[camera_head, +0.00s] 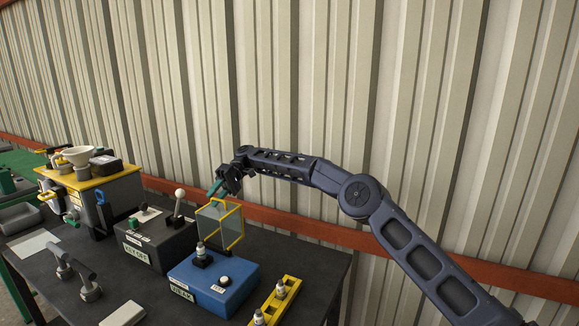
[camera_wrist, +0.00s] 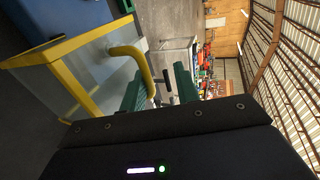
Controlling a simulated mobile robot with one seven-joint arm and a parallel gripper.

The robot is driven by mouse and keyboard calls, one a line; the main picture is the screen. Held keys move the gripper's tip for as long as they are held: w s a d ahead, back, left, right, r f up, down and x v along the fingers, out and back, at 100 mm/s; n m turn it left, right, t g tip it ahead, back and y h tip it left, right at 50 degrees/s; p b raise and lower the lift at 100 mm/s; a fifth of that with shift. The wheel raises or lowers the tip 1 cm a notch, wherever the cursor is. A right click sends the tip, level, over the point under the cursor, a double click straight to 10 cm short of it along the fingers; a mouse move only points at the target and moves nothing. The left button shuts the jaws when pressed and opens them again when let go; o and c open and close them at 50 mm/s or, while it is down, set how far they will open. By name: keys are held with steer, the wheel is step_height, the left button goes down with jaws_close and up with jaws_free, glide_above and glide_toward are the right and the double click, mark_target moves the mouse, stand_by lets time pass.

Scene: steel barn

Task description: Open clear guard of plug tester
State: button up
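The plug tester is a blue box (camera_head: 213,286) on the dark bench, with a plug-like fitting and a pale round knob on top. Its clear guard (camera_head: 216,228), a see-through box with a yellow frame, stands at the box's back edge. In the wrist view, the guard (camera_wrist: 72,72) fills the upper left, and a curved yellow handle (camera_wrist: 135,60) sticks out from it. My gripper (camera_head: 217,188) is just above and left of the guard in the head view. In the wrist view, my gripper's green fingers (camera_wrist: 160,88) are apart, with the handle's end between them. Contact cannot be told.
A grey box (camera_head: 155,244) with a white-knobbed lever stands left of the tester. A yellow rack (camera_head: 277,302) with plugs lies in front on the right. A yellow-topped cabinet (camera_head: 90,180) holds a funnel at the far left. The corrugated wall (camera_head: 300,80) rises close behind the bench.

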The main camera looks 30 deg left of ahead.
steer(key=shift+s+r+t, duration=0.3)
steer(key=shift+s+t, duration=0.3)
steer(key=shift+s, duration=0.25)
steer(key=shift+s+f+t, duration=2.85)
steer(key=shift+s+t, duration=0.9)
steer(key=shift+s, duration=0.95)
steer(key=shift+s+f+t, duration=2.85)
steer(key=shift+s+t, duration=0.9)
steer(key=shift+s, duration=0.9)
steer(key=w+v, duration=0.1)
steer(key=v, duration=1)
steer(key=w+d+r+m, duration=0.2)
steer(key=w+d+r, duration=0.2)
steer(key=w+d, duration=0.5)
steer(key=w+d+r+m, duration=0.1)
steer(key=w+d+r, duration=0.4)
steer(key=w+d, duration=0.4)
steer(key=w+d+r+m, duration=0.2)
steer(key=w+d+r, duration=0.3)
steer(key=w+d, duration=0.5)
steer(key=shift+w+m+y, duration=0.3)
steer(key=shift+w, duration=1.85)
steer(key=shift+d, duration=0.1)
